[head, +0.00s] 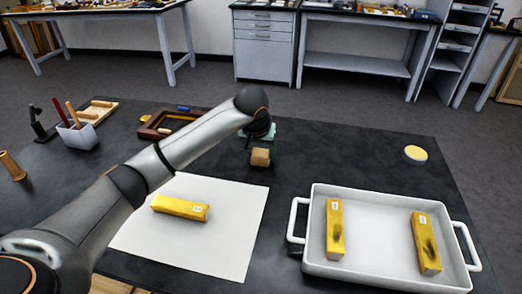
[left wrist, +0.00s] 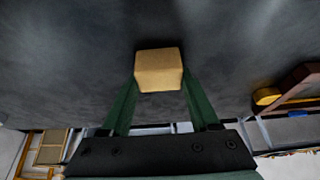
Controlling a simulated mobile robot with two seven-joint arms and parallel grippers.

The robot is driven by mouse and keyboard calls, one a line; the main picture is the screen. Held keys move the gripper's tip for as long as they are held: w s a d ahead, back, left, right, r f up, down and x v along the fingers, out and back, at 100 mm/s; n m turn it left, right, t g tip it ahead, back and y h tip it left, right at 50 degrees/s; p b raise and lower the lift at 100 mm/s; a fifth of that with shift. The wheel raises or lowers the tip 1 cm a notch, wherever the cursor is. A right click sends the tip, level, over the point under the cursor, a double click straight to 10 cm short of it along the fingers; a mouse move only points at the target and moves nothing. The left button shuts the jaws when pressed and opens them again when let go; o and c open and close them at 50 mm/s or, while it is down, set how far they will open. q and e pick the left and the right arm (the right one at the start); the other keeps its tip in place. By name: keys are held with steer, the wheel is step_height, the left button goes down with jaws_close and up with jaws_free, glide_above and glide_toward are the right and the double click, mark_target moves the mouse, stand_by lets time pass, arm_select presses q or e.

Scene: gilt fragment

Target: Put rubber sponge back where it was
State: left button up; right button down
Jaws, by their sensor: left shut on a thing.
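The rubber sponge, a small tan block (head: 261,157), is in my left gripper (head: 260,150) over the back middle of the dark table. In the left wrist view the sponge (left wrist: 158,72) sits between the two green fingertips, which are shut on its sides. I cannot tell whether it touches the table or hangs just above it. My right gripper is not in view.
A white sheet (head: 233,225) bears a gilt bar (head: 180,208). A white tray (head: 376,235) at right holds two more gilt bars. The table between sponge and tin is clear.

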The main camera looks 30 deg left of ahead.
arm_select(q)
steer(key=o, duration=1.2)
steer(key=shift+s+r, duration=0.1)
steer(key=shift+r, duration=0.45)
steer(key=v, duration=1.1)
steer(key=shift+s+p, duration=0.2)
steer(key=shift+p, duration=0.2)
